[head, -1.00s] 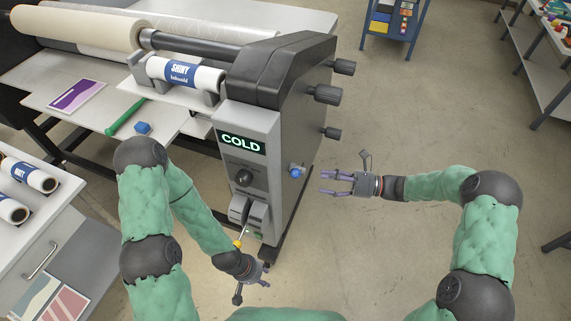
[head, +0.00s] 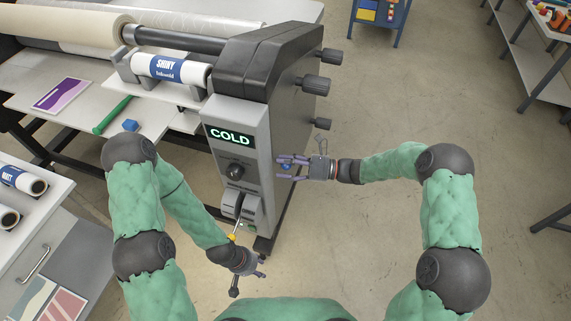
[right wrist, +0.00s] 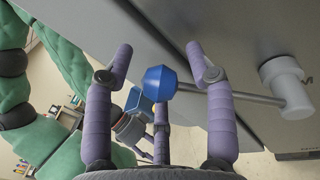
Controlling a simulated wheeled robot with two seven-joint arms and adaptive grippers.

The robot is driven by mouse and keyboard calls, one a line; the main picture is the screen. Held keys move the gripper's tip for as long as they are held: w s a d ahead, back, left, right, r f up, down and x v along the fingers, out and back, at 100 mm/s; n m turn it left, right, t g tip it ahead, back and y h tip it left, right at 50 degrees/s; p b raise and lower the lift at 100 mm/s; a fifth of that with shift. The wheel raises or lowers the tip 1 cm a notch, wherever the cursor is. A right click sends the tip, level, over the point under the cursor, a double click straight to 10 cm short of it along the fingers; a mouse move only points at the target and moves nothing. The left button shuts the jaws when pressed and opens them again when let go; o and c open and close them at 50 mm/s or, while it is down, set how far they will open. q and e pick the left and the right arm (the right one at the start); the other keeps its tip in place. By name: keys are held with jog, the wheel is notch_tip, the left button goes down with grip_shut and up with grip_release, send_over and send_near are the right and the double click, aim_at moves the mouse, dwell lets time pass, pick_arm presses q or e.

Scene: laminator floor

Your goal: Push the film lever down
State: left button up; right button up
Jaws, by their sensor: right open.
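A lever with a blue faceted knob (right wrist: 160,83) on a grey rod (right wrist: 225,95) comes out of a round pivot (right wrist: 283,85) on the laminator's side. In the head view the blue knob (head: 286,166) is partly hidden by my right gripper (head: 280,167). That gripper is open, and in the right wrist view its fingers (right wrist: 158,52) stand either side of the knob with gaps; the knob is not gripped. My left gripper (head: 257,267) is low in front of the laminator, beside a yellow-tipped lever (head: 232,237); its jaw opening is unclear.
The laminator (head: 255,110) shows COLD on its front display (head: 230,136). Dark knobs (head: 316,84) jut from its side above my right gripper. A white cabinet (head: 60,200) with rolls stands at left. The floor right of the laminator is clear.

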grip_shut()
jog(key=shift+s+a+f+n+b, duration=0.1)
jog(key=shift+s+f+n+b, duration=0.3)
jog(key=shift+f+n+b, duration=0.15)
jog(key=s+f+n+b, duration=0.1)
jog(key=f+n+b, duration=0.1)
jog(key=s+f+n+h+b, duration=0.1)
jog(key=f+n+b, duration=0.2)
jog(key=s+a+f+n+b, duration=0.1)
jog(key=f+n+b, duration=0.1)
jog(key=f+b, duration=0.1)
jog(key=shift+s+f+t+h, duration=0.1)
jog(key=shift+f+t+h, duration=0.05)
jog(key=shift+t+h, duration=0.15)
jog(key=shift+f+n+t+b, duration=0.3)
jog(key=shift+f+n+b, duration=0.6)
jog(key=shift+b, duration=0.3)
